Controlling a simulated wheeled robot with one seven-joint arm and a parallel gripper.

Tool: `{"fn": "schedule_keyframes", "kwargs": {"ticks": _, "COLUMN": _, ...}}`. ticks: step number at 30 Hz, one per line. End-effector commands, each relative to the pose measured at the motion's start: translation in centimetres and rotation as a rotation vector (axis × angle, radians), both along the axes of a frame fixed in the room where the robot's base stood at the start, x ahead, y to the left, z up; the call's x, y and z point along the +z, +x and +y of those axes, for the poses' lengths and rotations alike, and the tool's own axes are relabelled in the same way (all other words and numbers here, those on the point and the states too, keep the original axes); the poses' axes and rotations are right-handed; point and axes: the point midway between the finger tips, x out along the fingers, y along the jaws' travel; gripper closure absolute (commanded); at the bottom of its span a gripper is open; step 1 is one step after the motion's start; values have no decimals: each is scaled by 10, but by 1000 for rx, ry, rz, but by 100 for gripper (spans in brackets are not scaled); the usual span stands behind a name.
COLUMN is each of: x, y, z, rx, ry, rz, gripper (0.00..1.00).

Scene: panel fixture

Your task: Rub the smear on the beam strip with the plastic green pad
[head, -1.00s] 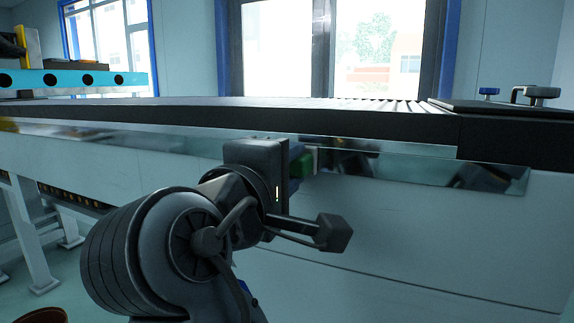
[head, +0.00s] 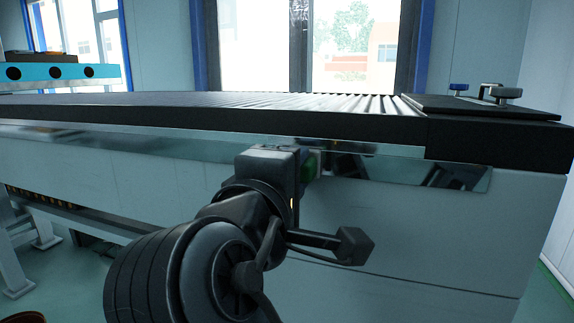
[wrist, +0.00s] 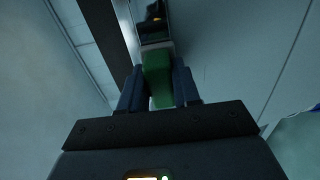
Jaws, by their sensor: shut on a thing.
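The beam strip (head: 400,167) is a long shiny metal band along the upper side of the pale beam. It mirrors dark shapes, and I cannot make out the smear among them. My gripper (head: 304,167) is at the strip's front and is shut on the green pad (head: 311,161). In the wrist view the green pad (wrist: 157,75) sits between the two dark fingers of my gripper (wrist: 158,90). Its far end is at the strip (wrist: 153,28); I cannot tell whether they touch. My gripper hides part of the strip in the head view.
A black roller conveyor (head: 300,103) runs along the beam's top. A dark plate with knobs (head: 505,93) is at its right end. A blue rail with round holes (head: 60,73) is at the far left. Floor shows free at the lower right.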

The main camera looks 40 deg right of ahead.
Motion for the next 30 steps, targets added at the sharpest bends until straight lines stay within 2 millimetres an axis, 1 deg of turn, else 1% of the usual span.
{"fn": "schedule_keyframes", "kwargs": {"ticks": 5, "x": 1, "y": 4, "z": 0, "rx": 0, "ry": -1, "rz": 2, "gripper": 93}}
{"fn": "schedule_keyframes", "kwargs": {"ticks": 13, "x": 1, "y": 24, "z": 11, "rx": 0, "ry": 0, "rz": 1, "gripper": 92}}
{"fn": "schedule_keyframes", "kwargs": {"ticks": 14, "x": 1, "y": 26, "z": 12, "rx": 0, "ry": 0, "rz": 1, "gripper": 96}}
{"fn": "schedule_keyframes", "kwargs": {"ticks": 18, "x": 1, "y": 34, "z": 16, "rx": 0, "ry": 0, "rz": 2, "gripper": 97}}
{"fn": "schedule_keyframes", "kwargs": {"ticks": 22, "x": 0, "y": 37, "z": 17, "rx": -1, "ry": 0, "rz": 1, "gripper": 97}}
{"fn": "schedule_keyframes", "kwargs": {"ticks": 30, "x": 0, "y": 37, "z": 17, "rx": -2, "ry": 0, "rz": 2, "gripper": 97}}
